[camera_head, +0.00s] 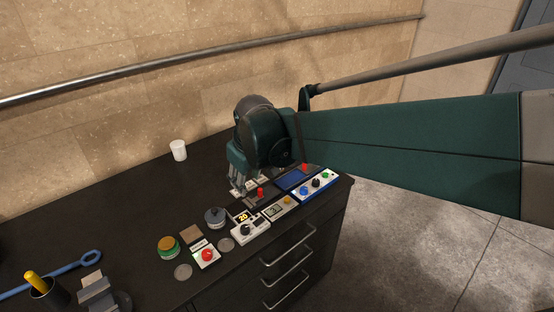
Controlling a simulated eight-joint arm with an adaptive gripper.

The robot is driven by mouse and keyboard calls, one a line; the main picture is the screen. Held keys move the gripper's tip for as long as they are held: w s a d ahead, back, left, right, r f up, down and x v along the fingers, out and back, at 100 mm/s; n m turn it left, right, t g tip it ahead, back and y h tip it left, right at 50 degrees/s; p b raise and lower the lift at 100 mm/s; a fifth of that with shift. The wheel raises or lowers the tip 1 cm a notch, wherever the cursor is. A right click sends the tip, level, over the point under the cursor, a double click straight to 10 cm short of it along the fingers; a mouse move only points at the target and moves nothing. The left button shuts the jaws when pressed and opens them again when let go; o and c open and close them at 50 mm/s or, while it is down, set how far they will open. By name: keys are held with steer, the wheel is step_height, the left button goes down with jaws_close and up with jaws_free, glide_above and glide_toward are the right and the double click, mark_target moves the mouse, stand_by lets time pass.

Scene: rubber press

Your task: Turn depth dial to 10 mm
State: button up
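A small display (242,216) with orange digits that seem to read 20 stands on the dark counter. A white control box (250,230) with a dark knob on top sits just in front of it. I cannot read any depth marking, so I cannot tell for sure which knob is the depth dial. My gripper (239,190) points down above the counter, behind the display and apart from the white box. Its fingers are small and partly merged with things behind, so its opening is unclear.
Beside the display are a dark round knob (215,216), a red-button box (206,256), a green-and-orange round item (169,247) and a blue-edged panel (317,186). A red-topped lever (260,193) stands close to my gripper. A white cup (178,150) is farther back. The counter's back left is clear.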

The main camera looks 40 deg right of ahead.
steer(key=w+d+f+g+p, duration=0.1)
steer(key=w+d, duration=0.2)
steer(key=d, duration=0.5)
steer(key=n+g+p, duration=0.1)
steer(key=g+p, duration=0.2)
steer(key=p, duration=0.2)
glide_above(316, 182)
steer(key=shift+y, duration=0.3)
steer(key=f, duration=0.8)
steer(key=w+f, duration=0.1)
steer(key=f, duration=0.4)
steer(key=shift+a, duration=0.2)
steer(key=shift+s+d+f, duration=0.2)
steer(key=shift+d, duration=0.15)
steer(key=shift+f, duration=0.1)
steer(key=shift+d+f, duration=0.2)
steer(key=shift+f, duration=3.6)
steer(key=shift+w, duration=0.1)
